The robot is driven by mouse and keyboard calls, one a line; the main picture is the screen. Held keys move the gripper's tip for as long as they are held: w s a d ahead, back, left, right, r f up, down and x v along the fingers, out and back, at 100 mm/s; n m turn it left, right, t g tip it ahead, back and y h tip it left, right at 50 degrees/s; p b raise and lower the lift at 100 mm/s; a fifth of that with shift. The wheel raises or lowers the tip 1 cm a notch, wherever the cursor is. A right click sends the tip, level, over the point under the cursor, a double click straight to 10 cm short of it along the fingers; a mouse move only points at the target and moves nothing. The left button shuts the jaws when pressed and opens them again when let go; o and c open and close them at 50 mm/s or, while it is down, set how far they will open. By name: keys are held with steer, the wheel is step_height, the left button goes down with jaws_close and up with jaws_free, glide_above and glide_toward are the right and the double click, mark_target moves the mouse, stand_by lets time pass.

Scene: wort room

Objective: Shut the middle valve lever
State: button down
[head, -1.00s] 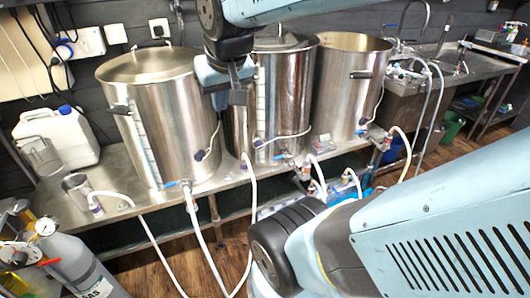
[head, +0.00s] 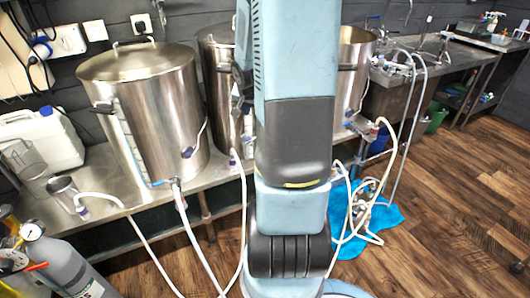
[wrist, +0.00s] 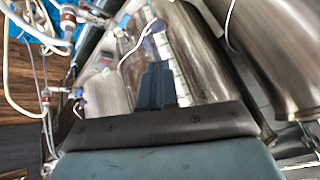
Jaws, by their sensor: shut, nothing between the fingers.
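The middle steel kettle (head: 218,85) is partly covered by my arm in the head view. Its valve and lever are hidden there. In the wrist view, a steel kettle (wrist: 205,70) with a sight gauge (wrist: 180,40) lies beyond my gripper (wrist: 157,68). Small valve fittings (wrist: 104,62) with blue parts show left of the fingers, but I cannot tell for sure which is the middle lever or how it is turned. My gripper's dark fingers are together and empty, apparently apart from the fittings. The head view does not show my gripper.
The left kettle (head: 150,105) has a blue valve lever (head: 160,183) and a white hose (head: 190,235). The right kettle (head: 355,70) is partly hidden. White hoses hang before the bench. A blue cloth (head: 385,217) lies on the wooden floor. A gas cylinder (head: 62,272) stands front left.

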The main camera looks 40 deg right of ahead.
steer(key=s+d+f+m+t, duration=0.1)
steer(key=d+f+m, duration=0.2)
steer(key=d+f, duration=0.35)
steer(key=s+d+f+m+t+y, duration=0.1)
steer(key=d+f+m, duration=0.25)
steer(key=f, duration=0.65)
steer(key=s+d+f+m+t, duration=0.1)
steer(key=d+f+m+t, duration=0.2)
steer(key=f, duration=0.5)
steer(key=w+d+f+g, duration=0.1)
steer(key=w+d+f, duration=0.1)
steer(key=w+f, duration=0.4)
steer(key=shift+w+f, duration=0.25)
steer(key=shift+w, duration=0.25)
steer(key=shift+w, duration=0.1)
